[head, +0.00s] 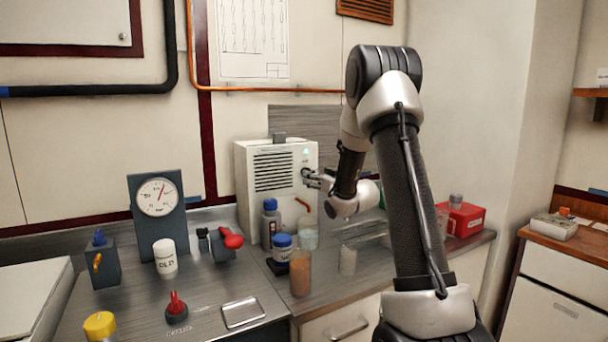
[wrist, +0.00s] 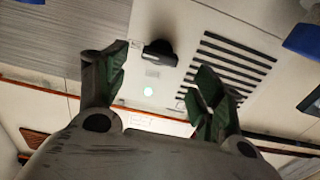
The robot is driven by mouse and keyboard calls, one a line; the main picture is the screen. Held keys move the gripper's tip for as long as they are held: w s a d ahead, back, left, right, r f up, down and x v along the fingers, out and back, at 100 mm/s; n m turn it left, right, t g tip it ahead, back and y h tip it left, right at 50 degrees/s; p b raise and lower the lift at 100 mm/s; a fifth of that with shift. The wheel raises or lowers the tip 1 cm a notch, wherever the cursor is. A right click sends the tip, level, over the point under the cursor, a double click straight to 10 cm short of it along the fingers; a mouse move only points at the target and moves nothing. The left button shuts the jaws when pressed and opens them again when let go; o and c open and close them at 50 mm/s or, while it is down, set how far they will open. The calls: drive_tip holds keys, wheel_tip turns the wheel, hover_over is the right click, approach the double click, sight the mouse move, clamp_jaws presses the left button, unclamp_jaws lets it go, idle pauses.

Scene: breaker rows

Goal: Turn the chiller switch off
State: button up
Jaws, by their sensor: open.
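The chiller is a white box (head: 278,180) with a slatted vent, standing on the bench against the wall. Its switch is a dark knob (wrist: 160,52) on the front panel, beside the vent in the wrist view. A lit pale green lamp (wrist: 148,91) and a small label are near the knob; the lamp also shows in the head view (head: 306,151). My gripper (head: 309,178) is at the panel's right side, partly covering the knob there. In the wrist view my gripper (wrist: 160,70) is open, its green-padded fingers apart with the knob between them; contact cannot be told.
Blue-capped bottles (head: 271,222), an orange-filled jar (head: 300,273) and a glass beaker with a red straw (head: 308,233) stand close below my gripper. A gauge stand (head: 157,197) and a red-handled valve (head: 232,240) are to the left. A red box (head: 465,220) is right.

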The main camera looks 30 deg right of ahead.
drive_tip(key=w, duration=0.5)
drive_tip(key=shift+w, duration=0.25)
drive_tip(key=c, duration=1)
